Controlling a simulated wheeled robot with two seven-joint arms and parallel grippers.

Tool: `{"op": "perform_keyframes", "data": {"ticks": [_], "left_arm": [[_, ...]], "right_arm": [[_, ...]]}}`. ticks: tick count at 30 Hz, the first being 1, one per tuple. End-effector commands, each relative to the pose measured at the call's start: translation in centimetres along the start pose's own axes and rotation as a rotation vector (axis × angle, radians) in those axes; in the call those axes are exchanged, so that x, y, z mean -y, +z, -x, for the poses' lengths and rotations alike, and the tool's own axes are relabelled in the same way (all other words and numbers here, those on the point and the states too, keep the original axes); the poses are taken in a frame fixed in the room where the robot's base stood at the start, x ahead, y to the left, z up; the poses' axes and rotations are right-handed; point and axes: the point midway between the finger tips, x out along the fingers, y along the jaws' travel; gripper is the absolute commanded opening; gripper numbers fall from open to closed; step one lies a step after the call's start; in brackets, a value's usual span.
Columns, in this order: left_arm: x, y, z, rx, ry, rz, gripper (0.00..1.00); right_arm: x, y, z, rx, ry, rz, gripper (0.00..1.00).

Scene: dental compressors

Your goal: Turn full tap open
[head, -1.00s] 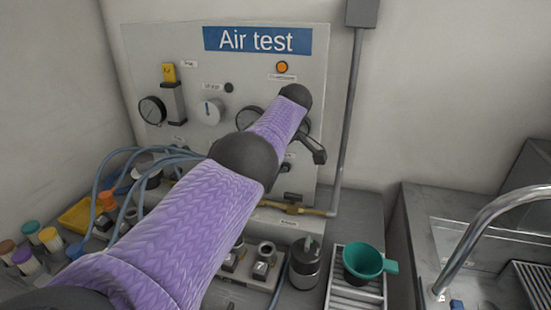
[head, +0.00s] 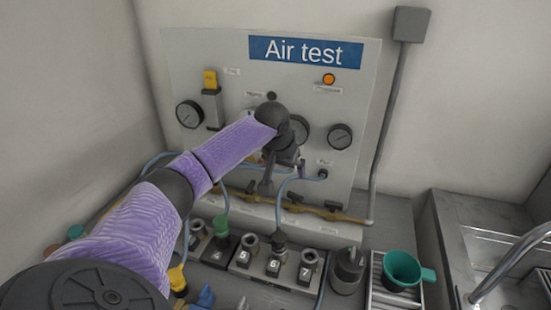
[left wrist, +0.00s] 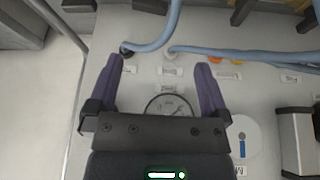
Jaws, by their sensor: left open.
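Black-handled taps sit on a brass pipe (head: 315,211) along the bottom of the Air test panel (head: 225,65). One tap handle (head: 293,197) and another to its right (head: 335,205) show in the head view; I cannot read which is labelled full. My left gripper (head: 280,162) is in front of the panel's lower middle, partly hidden by its wrist. In the left wrist view, the left gripper (left wrist: 158,75) is open and empty, its purple fingers apart before the panel. A gauge (left wrist: 170,105) shows between them. My right gripper is out of view.
Blue hoses (head: 300,180) run close to my left gripper. A grey pipe (head: 388,135) runs down beside the panel.

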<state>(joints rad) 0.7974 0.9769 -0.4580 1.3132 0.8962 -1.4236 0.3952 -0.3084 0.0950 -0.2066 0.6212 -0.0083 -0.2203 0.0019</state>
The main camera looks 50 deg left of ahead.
Motion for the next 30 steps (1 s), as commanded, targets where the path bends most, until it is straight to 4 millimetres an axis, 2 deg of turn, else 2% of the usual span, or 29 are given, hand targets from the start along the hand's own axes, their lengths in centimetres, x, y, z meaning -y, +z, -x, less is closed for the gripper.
{"op": "perform_keyframes", "data": {"ticks": [1,4,12,15,19,27,28,30], "left_arm": [[-0.6,0.7,0.1,0.012,0.021,-0.067,1.0],[-1.2,1.4,-0.9,0.021,0.044,-0.114,1.0],[-1.5,1.7,-7.5,0.023,0.043,-0.109,1.0],[-1.5,1.6,-9.0,0.021,0.042,-0.11,1.0],[-1.5,1.5,-9.8,0.019,0.041,-0.11,1.0],[-1.5,1.4,-9.8,0.018,0.042,-0.11,1.0],[-1.5,1.4,-9.8,0.018,0.042,-0.11,0.96],[-1.5,1.4,-9.8,0.018,0.042,-0.11,0.81]], "right_arm": [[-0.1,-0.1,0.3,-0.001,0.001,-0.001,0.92],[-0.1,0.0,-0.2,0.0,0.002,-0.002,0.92],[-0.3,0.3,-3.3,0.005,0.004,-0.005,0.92],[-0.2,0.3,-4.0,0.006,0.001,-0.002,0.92],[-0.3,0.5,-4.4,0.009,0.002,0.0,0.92],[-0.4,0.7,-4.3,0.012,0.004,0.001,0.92],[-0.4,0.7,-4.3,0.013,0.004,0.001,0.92],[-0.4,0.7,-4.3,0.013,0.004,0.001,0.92]]}}
